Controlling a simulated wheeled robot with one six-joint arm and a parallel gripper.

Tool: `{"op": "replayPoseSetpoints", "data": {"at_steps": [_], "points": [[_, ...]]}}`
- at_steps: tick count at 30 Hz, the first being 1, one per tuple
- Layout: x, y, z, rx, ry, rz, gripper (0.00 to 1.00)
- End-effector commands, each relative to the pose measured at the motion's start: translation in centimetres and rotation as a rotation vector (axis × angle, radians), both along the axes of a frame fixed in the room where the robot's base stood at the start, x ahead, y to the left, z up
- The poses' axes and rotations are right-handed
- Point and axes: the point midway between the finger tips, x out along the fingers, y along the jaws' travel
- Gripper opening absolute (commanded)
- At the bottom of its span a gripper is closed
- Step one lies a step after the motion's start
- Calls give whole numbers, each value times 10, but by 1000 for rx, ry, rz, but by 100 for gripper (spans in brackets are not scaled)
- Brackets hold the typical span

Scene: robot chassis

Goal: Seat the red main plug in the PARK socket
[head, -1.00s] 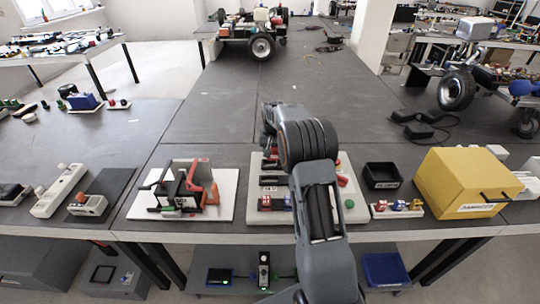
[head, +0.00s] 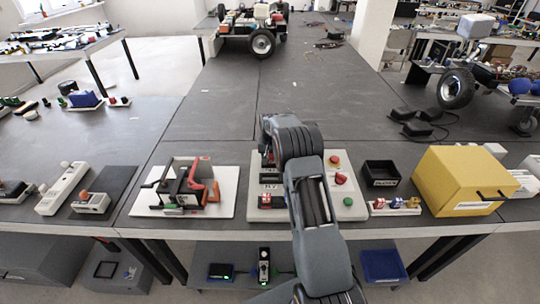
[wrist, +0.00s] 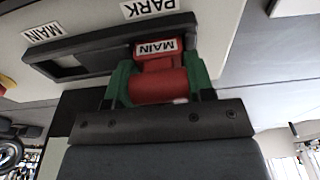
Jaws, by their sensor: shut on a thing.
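The red main plug (wrist: 157,86) shows in the wrist view with a white MAIN label. My gripper (wrist: 157,68) is shut on it, with a green finger on each side. The plug's far end meets the dark socket block (wrist: 100,58) at the end beside the PARK label (wrist: 158,8). I cannot tell how deep it is in the PARK socket, whose opening is hidden behind the plug. The MAIN socket (wrist: 68,64) to the left is an empty recess. In the head view my arm hides the gripper and plug over the pale board (head: 350,208).
A black open box (head: 381,172) and a yellow box (head: 460,180) stand to the right. A white board with a red-handled fixture (head: 190,188) stands to the left.

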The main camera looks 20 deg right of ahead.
Motion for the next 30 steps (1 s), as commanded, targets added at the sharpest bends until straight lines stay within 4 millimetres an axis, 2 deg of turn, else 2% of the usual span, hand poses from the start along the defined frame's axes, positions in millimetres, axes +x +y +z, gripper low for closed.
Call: {"op": "replayPoseSetpoints", "data": {"at_steps": [4,5,12,23,26,30], "points": [[0,0,-4,0,0,0,24],[0,0,-4,0,0,0,50],[0,0,-3,0,0,0,73],[0,0,4,0,-1,0,74],[-1,1,17,0,-3,0,74],[-4,2,44,0,-3,0,74]]}}
